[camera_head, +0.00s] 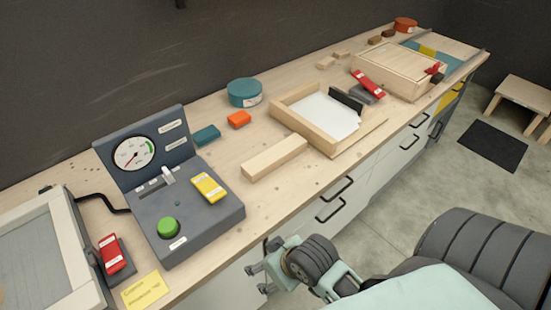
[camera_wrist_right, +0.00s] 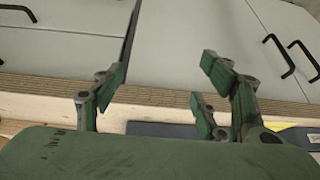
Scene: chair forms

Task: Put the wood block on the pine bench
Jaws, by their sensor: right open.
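The wood block (camera_head: 274,157), a long pale bar, lies on the worktop near its front edge, between the grey gauge console and a wooden frame. A small pale wooden bench (camera_head: 525,95), which looks like the pine bench, stands on the floor at the far right, cut by the picture edge. My right gripper (camera_head: 260,272) is low in front of the worktop's front edge, apart from the block. In the right wrist view the right gripper (camera_wrist_right: 163,85) is open with nothing between its fingers; the block is not visible there. My left gripper is not in view.
The long wooden worktop (camera_head: 222,182) carries a gauge console (camera_head: 185,205), a wooden frame with white sheet (camera_head: 277,112), a teal tin (camera_head: 245,93) and a wooden box (camera_head: 400,72). Drawer handles (camera_head: 335,190) stick out below. A dark mat (camera_head: 492,146) lies on open floor.

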